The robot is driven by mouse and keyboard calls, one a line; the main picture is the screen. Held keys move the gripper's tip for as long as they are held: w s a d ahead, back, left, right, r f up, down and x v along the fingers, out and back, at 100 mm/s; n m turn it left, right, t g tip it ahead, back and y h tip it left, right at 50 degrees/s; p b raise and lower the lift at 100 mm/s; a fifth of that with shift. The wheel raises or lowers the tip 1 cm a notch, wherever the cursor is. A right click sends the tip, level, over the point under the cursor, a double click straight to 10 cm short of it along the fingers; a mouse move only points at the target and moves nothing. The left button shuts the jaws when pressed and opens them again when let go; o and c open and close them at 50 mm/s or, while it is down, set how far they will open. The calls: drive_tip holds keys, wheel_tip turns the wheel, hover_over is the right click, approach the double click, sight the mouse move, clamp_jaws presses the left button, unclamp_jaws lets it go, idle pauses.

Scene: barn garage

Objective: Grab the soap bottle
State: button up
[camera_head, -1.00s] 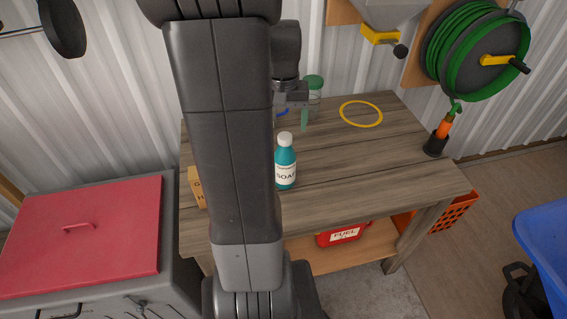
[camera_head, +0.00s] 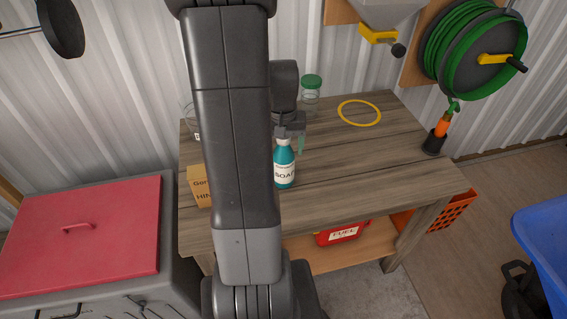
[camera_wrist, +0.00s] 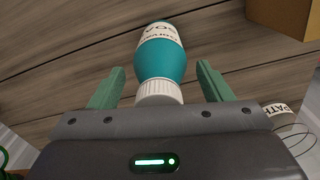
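The soap bottle (camera_head: 285,168) is teal with a white label and white cap, and it stands upright on the wooden workbench (camera_head: 340,165). In the wrist view the bottle (camera_wrist: 161,52) lies between the two green fingers, its white cap nearest the gripper body. My gripper (camera_wrist: 160,88) is open, with a gap between each finger and the bottle. In the head view my gripper (camera_head: 291,138) is just above and behind the bottle, and my arm hides part of it.
A cardboard box (camera_head: 199,187) stands left of the bottle, partly behind my arm. A green-lidded jar (camera_head: 311,92) and a yellow ring (camera_head: 359,113) are at the back. A labelled container (camera_wrist: 277,110) shows in the wrist view. The bench's right side is mostly clear.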

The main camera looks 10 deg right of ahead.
drive_tip(key=c, duration=1.1)
drive_tip(key=shift+r, duration=0.15)
